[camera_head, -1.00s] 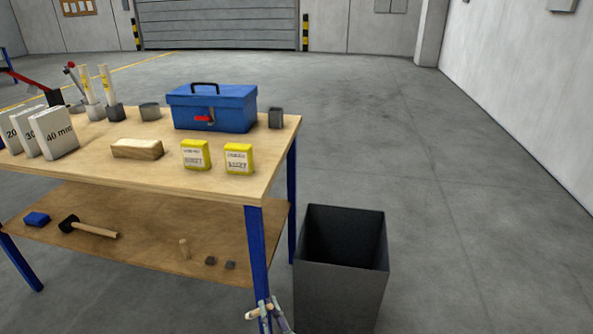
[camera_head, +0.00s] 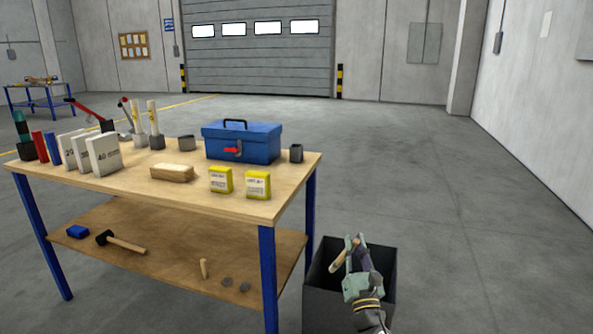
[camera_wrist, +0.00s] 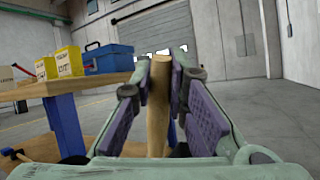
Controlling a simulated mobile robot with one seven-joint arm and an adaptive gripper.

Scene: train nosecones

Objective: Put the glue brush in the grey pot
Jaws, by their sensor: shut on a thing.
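My gripper (camera_head: 350,262) is shut on a wooden-handled piece, seemingly the glue brush (camera_head: 342,256), in front of the dark bin at the bench's right. In the wrist view the brush's pale wooden handle (camera_wrist: 159,105) stands nearly upright between the purple finger pads; no bristles can be made out. A low round grey pot (camera_head: 186,143) stands on the bench top left of the blue toolbox. A smaller dark grey cup (camera_head: 296,153) stands at the bench's right end; I cannot tell for sure which is the task's pot. My gripper is apart from both.
The dark bin (camera_head: 328,300) stands at the right. Floor beyond is clear.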

